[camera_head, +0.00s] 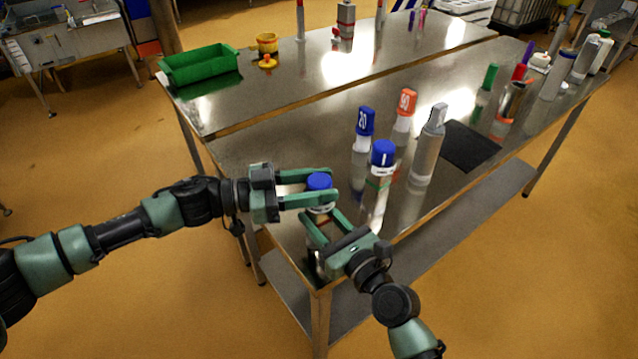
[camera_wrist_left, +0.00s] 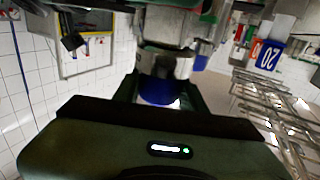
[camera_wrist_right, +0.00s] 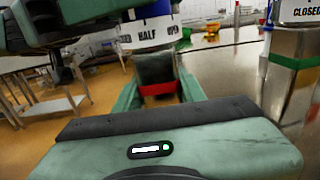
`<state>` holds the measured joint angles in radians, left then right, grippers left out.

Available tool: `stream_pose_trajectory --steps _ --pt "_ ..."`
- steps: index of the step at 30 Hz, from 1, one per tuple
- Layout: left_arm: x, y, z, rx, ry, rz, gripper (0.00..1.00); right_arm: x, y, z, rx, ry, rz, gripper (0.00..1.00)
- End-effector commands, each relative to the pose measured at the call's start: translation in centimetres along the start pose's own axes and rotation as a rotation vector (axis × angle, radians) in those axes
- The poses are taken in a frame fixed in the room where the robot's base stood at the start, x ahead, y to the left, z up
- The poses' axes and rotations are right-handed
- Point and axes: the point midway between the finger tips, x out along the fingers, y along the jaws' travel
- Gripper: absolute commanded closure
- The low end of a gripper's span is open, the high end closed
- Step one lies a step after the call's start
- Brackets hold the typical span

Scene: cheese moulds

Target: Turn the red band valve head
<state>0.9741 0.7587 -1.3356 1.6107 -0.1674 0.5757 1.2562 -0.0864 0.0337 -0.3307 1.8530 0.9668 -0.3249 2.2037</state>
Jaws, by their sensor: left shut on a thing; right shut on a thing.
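The red band valve stands at the near left corner of the table, with a blue head (camera_head: 318,181) on top. In the right wrist view its white ring (camera_wrist_right: 152,34) reads HALF, and a red band (camera_wrist_right: 159,88) circles the body below. My left gripper (camera_head: 328,187) is shut on the blue head, which also shows inverted in the left wrist view (camera_wrist_left: 160,90). My right gripper (camera_head: 318,222) is shut around the valve's body below the head, near the red band. Most of the body is hidden in the head view.
A second blue-headed valve (camera_head: 383,153) with a green band stands close to the right. A blue "20" marker (camera_head: 364,122), an orange "90" marker (camera_head: 404,103) and a grey cylinder (camera_head: 428,145) stand behind it. A black mat (camera_head: 466,146) and a green bin (camera_head: 200,67) are farther off.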

Motion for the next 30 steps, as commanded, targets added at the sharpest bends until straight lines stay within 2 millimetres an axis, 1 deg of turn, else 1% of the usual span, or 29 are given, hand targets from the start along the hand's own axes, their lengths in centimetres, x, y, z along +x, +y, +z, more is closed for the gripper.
stream_pose_trajectory --steps 2,15,30 --pt "0.00 0.28 0.06 -0.004 0.002 -0.072 0.99 0.00 0.10 -0.04 0.001 0.001 0.002 1.00" --pt "0.37 0.48 -0.02 -0.009 0.009 -0.486 0.99 0.01 0.14 -0.04 0.001 0.001 0.003 1.00" --pt "0.21 0.14 -0.20 -0.010 0.011 -0.949 0.99 0.02 0.28 -0.05 0.000 0.002 0.006 1.00"
